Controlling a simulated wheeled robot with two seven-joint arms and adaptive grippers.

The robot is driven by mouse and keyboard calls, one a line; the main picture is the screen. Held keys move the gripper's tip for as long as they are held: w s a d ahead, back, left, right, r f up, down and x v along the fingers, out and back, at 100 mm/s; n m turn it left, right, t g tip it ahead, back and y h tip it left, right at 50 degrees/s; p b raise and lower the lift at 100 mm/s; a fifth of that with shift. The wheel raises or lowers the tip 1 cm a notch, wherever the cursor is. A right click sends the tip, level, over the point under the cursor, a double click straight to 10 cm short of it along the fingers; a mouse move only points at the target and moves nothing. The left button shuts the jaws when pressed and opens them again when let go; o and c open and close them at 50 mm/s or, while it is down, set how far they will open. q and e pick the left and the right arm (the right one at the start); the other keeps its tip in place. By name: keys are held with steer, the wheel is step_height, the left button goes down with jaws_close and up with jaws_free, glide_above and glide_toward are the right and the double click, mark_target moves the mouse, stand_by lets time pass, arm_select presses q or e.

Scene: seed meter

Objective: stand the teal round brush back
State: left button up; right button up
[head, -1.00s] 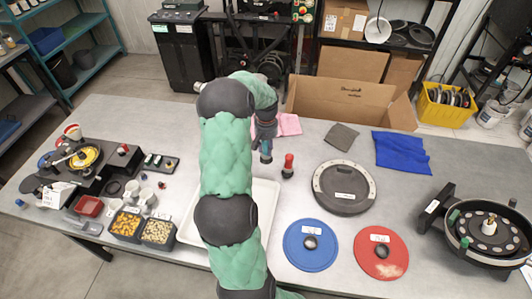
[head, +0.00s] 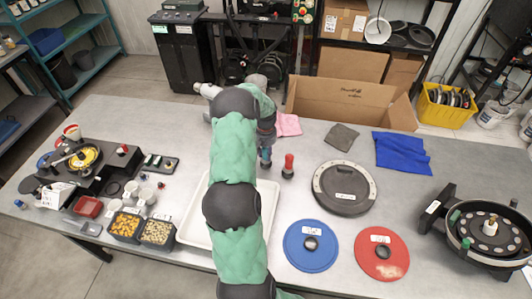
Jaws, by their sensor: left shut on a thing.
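My left gripper (head: 266,146) points down over the middle of the table, partly hidden behind my own green-sleeved arm. It is shut on the teal round brush (head: 265,159), of which only a small, dark teal lower part shows just below the fingers. The brush looks about upright; I cannot tell whether it touches the table. A red-topped brush or tool (head: 288,166) with a dark base stands upright close to its right. My right gripper is not in view.
A white tray (head: 271,205) lies partly under my arm. To the right are a dark round disc (head: 345,199), a blue disc (head: 311,258), a red disc (head: 394,266) and a seed meter (head: 455,232). A pink cloth (head: 289,125) lies behind the gripper.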

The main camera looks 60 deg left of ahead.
arm_select(q)
steer(key=shift+f, duration=0.1)
steer(key=o, duration=1.1)
steer(key=shift+f, duration=0.1)
step_height(320, 180, up, 12)
steer(key=shift+r+p, duration=0.25)
steer(key=shift+p, duration=0.2)
